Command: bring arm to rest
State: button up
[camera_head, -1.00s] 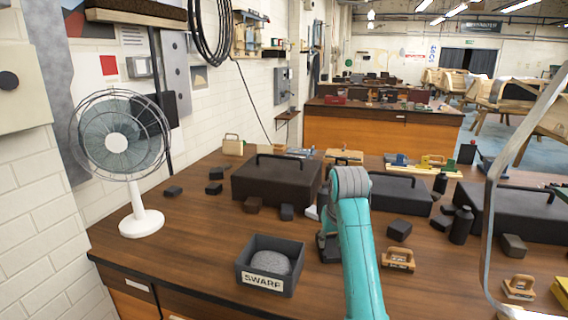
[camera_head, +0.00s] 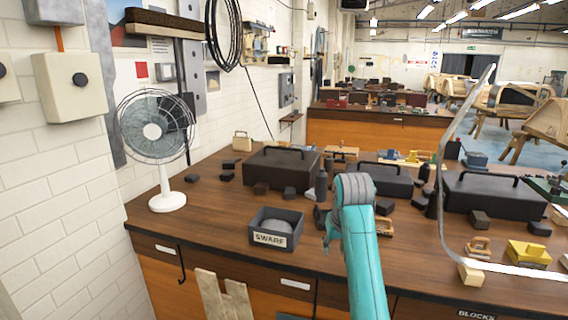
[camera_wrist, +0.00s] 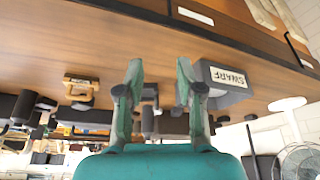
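My teal arm (camera_head: 362,235) reaches up from the bottom of the head view, in front of the wooden bench. In the wrist view my gripper (camera_wrist: 158,82) has its two fingers well apart, with nothing between them but bench top behind. The wrist picture shows the bench upside down. The grey SWARF bin (camera_head: 262,239) stands on the bench left of my arm. It also shows right of the fingers in the wrist view (camera_wrist: 226,100). In the head view my gripper is mostly hidden by the arm.
The bench (camera_head: 225,222) carries a white fan (camera_head: 168,199) at its left end. Dark toolboxes (camera_head: 278,172) and several small dark blocks stand behind the bin. A yellow bin (camera_head: 528,254) and a wooden block (camera_head: 471,274) are on the right. Bare bench top lies around the SWARF bin.

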jog(key=s+d+f+t, duration=0.1)
jog(key=s+f, duration=0.3)
jog(key=f, duration=0.7)
jog(key=s+f+t, duration=0.1)
jog(key=s+f, duration=0.2)
jog(key=f, duration=0.8)
jog(key=s+d+f+t, duration=0.1)
jog(key=s+f+t, duration=0.1)
jog(key=s+f, duration=0.55)
jog(key=s+d+f+t, duration=0.1)
jog(key=s+f, duration=0.4)
jog(key=s, duration=0.6)
jog(key=s+d+r+t, duration=0.1)
jog(key=s+r+t, duration=0.2)
jog(key=s, duration=1.8)
jog(key=s+r+t, duration=0.2)
jog(key=s+r, duration=1.2)
jog(key=s, duration=0.1)
jog(key=shift+s+d+r+m, duration=0.35)
jog(key=shift+d+r+m, duration=0.05)
